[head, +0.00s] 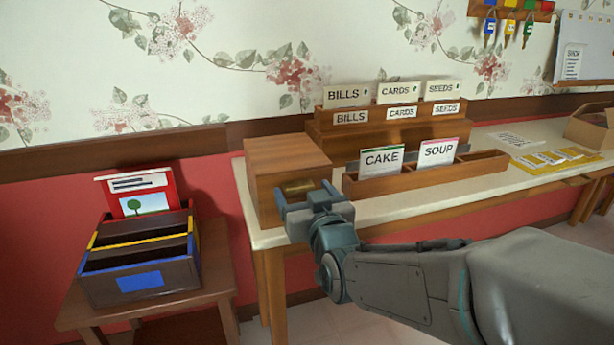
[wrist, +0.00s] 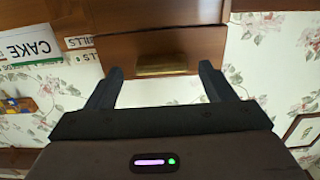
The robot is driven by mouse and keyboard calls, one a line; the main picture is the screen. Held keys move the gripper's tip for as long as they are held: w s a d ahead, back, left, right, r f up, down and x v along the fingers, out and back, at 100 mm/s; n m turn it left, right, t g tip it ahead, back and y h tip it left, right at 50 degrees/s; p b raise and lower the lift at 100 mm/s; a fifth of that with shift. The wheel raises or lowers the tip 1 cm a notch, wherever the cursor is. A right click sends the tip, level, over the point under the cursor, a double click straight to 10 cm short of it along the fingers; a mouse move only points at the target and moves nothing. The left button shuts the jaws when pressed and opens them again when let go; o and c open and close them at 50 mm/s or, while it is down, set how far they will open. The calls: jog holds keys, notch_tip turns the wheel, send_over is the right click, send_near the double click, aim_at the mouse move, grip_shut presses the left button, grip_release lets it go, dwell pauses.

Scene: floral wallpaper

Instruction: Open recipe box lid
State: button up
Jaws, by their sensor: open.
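The recipe box (head: 290,160) is a brown wooden box at the left end of the long table, its lid down. A brass handle (head: 298,187) is on its front; it also shows in the wrist view as a brass bar (wrist: 161,71). My gripper (head: 305,200) is in front of the box, just before the handle. In the wrist view my gripper (wrist: 162,82) is open and empty, with its two fingers on either side of the brass bar. I cannot tell whether either finger touches the box.
A wooden rack (head: 400,183) with CAKE (head: 381,160) and SOUP (head: 438,152) cards stands right of the box. Behind it is a tiered BILLS, CARDS and SEEDS organizer (head: 320,124). A small table (head: 215,262) at left holds a dark divided box (head: 140,283).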

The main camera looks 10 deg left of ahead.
jog(key=shift+x, duration=0.95)
jog(key=shift+a, duration=0.1)
jog(key=c, duration=1.4)
jog(key=shift+r+p, duration=0.1)
jog(key=shift+p, duration=0.2)
